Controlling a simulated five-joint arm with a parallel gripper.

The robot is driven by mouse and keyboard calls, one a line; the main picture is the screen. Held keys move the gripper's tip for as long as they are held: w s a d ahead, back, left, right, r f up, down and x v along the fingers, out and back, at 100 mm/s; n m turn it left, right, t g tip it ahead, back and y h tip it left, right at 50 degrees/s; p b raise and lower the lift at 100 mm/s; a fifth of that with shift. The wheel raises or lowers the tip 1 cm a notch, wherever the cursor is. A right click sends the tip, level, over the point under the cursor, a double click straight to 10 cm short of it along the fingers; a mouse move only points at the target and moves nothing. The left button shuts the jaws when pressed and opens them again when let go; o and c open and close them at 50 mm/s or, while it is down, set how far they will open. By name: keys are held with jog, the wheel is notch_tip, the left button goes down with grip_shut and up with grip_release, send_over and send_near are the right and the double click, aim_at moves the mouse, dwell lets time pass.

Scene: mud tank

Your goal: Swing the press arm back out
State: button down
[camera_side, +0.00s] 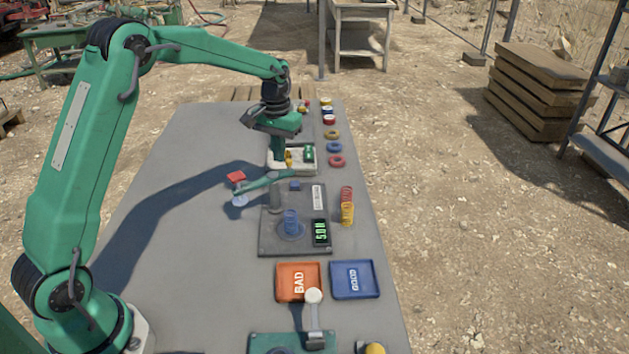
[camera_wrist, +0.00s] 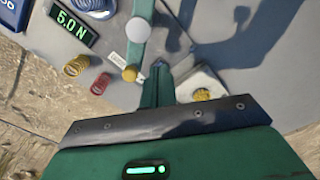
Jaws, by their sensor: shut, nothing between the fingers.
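The press arm (camera_side: 264,183) is a green bar across a grey post on the dark press plate (camera_side: 265,240). Its left end reaches past the plate, over bare table. A blue spring (camera_side: 291,222) stands upright on the plate, clear of the bar. In the wrist view the press arm (camera_wrist: 138,50) has a grey cap over it and a yellow knob (camera_wrist: 130,74) at its near end. My gripper (camera_side: 277,158) is shut and empty, just behind the bar in the side view. In the wrist view its fingertips (camera_wrist: 159,68) are right beside the knob; contact is unclear.
A readout (camera_side: 321,232) sits on the plate. Orange BAD (camera_side: 283,292) and blue GOOD (camera_side: 370,291) trays lie in front. The table's left is mostly clear.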

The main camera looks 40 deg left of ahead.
notch_tip(320, 180, up, 6)
jog(key=shift+r, duration=0.2)
dwell(0.8)
jog(key=shift+r, duration=0.1)
jog(key=s+d+r+m+t, duration=0.1)
jog(key=s+d+r, duration=0.25)
jog(key=s, duration=0.35)
jog(key=s+d+r+t, duration=0.2)
jog(key=s+r, duration=0.3)
jog(key=s, duration=0.2)
jog(key=s+d+f+m+t, duration=0.1)
jog(key=s, duration=0.7)
jog(key=s+d+f+m+t, duration=0.1)
jog(key=s+d+f, duration=0.1)
jog(key=s, duration=0.5)
jog(key=shift+s+t, duration=0.3)
jog(key=shift+s, duration=0.1)
